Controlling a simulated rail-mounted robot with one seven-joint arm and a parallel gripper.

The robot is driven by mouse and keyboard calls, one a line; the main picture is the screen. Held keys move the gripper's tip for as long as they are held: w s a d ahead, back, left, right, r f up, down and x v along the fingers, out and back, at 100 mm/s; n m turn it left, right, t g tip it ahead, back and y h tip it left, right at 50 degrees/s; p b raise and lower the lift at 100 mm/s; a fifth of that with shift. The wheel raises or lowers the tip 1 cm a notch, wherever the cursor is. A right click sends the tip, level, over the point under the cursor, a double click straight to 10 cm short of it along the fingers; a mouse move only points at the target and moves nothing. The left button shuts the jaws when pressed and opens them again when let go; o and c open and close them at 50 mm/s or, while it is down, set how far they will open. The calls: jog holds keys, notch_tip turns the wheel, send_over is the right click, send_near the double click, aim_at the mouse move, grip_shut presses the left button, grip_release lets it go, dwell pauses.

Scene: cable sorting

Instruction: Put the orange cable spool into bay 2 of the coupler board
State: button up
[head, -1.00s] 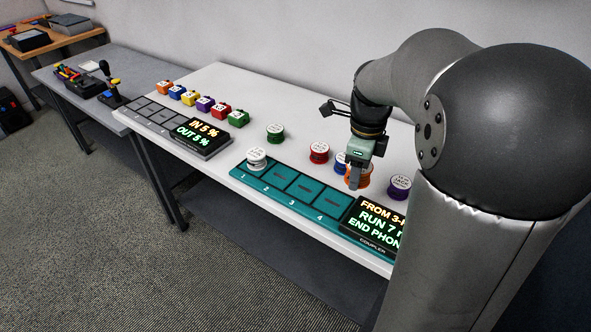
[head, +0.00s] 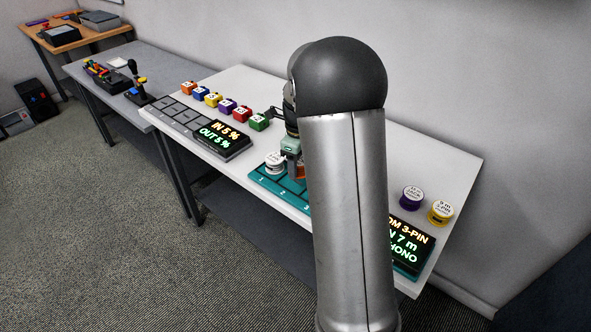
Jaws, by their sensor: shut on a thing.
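The orange cable spool (head: 298,171) shows as a small orange patch beneath my gripper (head: 293,158), which is shut on it. My arm hides most of the spool. The coupler board (head: 272,187) is teal, with numbered bays along its front edge. A white spool (head: 275,160) sits in bay 1. The orange spool is just right of the white spool, over or at bay 2 (head: 291,188); I cannot tell whether it touches the board. My arm covers the bays further right.
A purple spool (head: 411,197) and a yellow spool (head: 440,212) stand on the white table behind the board's lit display (head: 409,240). Several coloured blocks (head: 228,106) stand behind a grey board (head: 185,117) on the left. My arm hides the table's middle.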

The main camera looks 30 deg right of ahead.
aim_at(296, 181)
jog(key=w+f, duration=0.2)
jog(key=f, duration=0.1)
jog(key=shift+w+d, duration=0.25)
jog(key=shift+d, duration=0.05)
jog(key=shift+w+f+p, duration=0.1)
jog(key=shift+f+p, duration=0.3)
jog(key=shift+f, duration=1.2)
